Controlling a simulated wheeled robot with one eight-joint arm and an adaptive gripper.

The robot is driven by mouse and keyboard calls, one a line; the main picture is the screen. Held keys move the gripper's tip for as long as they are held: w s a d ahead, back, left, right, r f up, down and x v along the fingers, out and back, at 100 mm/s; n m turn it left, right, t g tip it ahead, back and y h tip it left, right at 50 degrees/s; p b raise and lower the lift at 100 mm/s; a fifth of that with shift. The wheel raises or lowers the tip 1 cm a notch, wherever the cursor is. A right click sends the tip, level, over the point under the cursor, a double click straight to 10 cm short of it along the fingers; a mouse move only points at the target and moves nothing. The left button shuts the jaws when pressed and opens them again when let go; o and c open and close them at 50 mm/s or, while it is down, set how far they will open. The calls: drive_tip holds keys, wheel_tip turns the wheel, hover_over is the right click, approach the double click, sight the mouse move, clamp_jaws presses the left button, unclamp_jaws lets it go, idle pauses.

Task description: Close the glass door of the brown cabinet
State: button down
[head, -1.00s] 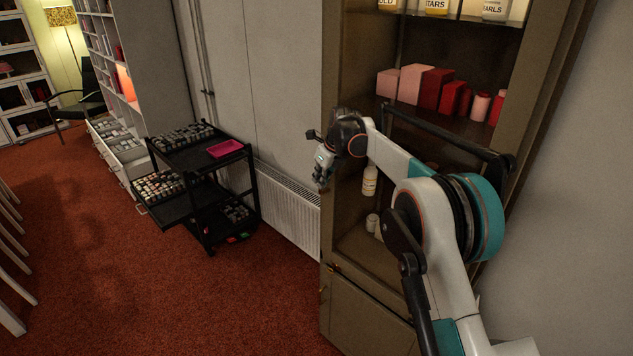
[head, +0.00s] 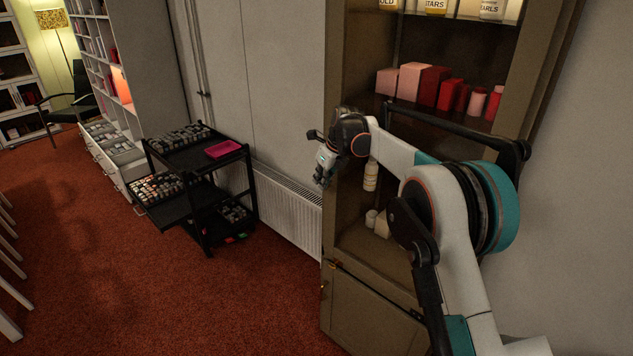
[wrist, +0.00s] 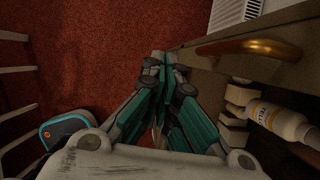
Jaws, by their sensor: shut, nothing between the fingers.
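The brown cabinet (head: 336,215) stands right of centre in the head view, its shelves showing. I cannot make out the glass door or how far it stands open. My gripper (head: 322,177) is in front of the cabinet's left edge, at the height of the lower shelves. In the wrist view my gripper (wrist: 160,62) is shut and empty. A curved brass handle (wrist: 250,46) lies right of the fingertips on a brown panel, apart from them.
A white bottle (wrist: 280,122) and pale containers stand inside the cabinet. Red and pink boxes (head: 430,85) fill a higher shelf. A radiator (head: 287,205) and a black trolley (head: 205,190) stand left of the cabinet.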

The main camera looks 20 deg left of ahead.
drive_tip(key=s+r, duration=0.3)
drive_tip(key=r, duration=0.6)
drive_tip(key=s+d+r+n+t+h+b, duration=0.15)
drive_tip(key=s+d+n, duration=0.3)
drive_tip(key=d, duration=0.55)
drive_tip(key=s+d+r+n+b, duration=0.25)
drive_tip(key=s+d, duration=0.35)
drive_tip(key=d, duration=0.3)
drive_tip(key=s+d+r+n+t+b, duration=0.1)
drive_tip(key=s+d+n, duration=0.35)
drive_tip(key=d, duration=0.55)
drive_tip(key=s+d+f+n+t+h+b, duration=0.1)
drive_tip(key=s+d+f+n+b, duration=0.2)
drive_tip(key=s, duration=1)
drive_tip(key=s+d+f+n+t+h+b, duration=0.1)
drive_tip(key=s+d+f+n+b, duration=0.2)
drive_tip(key=s+d+f+n, duration=0.6)
drive_tip(key=s+d+f, duration=0.3)
drive_tip(key=s, duration=0.2)
drive_tip(key=shift+s+b, duration=0.2)
drive_tip(key=shift+b, duration=0.15)
